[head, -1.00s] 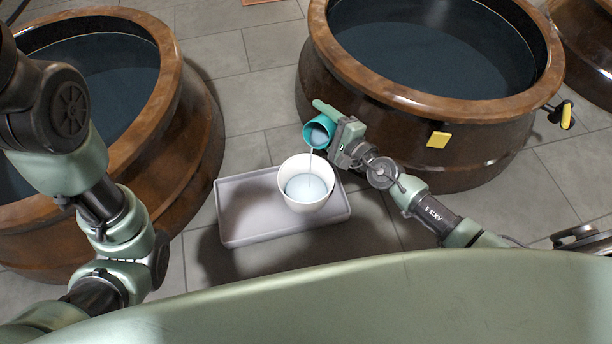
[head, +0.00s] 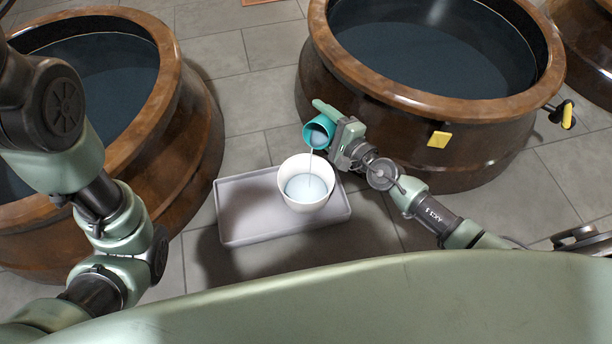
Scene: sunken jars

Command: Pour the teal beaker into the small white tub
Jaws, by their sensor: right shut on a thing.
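The teal beaker (head: 318,132) is tilted above the far rim of the small white tub, apart from it. A thin pale stream runs from its mouth down into the tub. The small white tub (head: 306,170) stands upright on the right part of a grey tray (head: 250,213) and holds pale bluish liquid. My right gripper (head: 327,127) is shut on the teal beaker; its arm comes in from the lower right. My left arm shows at the left edge, but its gripper is not in view.
Large brown jars with dark liquid stand at the left (head: 182,140) and upper right (head: 400,100); another shows at the top right corner. A yellow tag (head: 438,140) and a yellow-handled tap (head: 567,115) are on the right jar. The tray's left half is clear.

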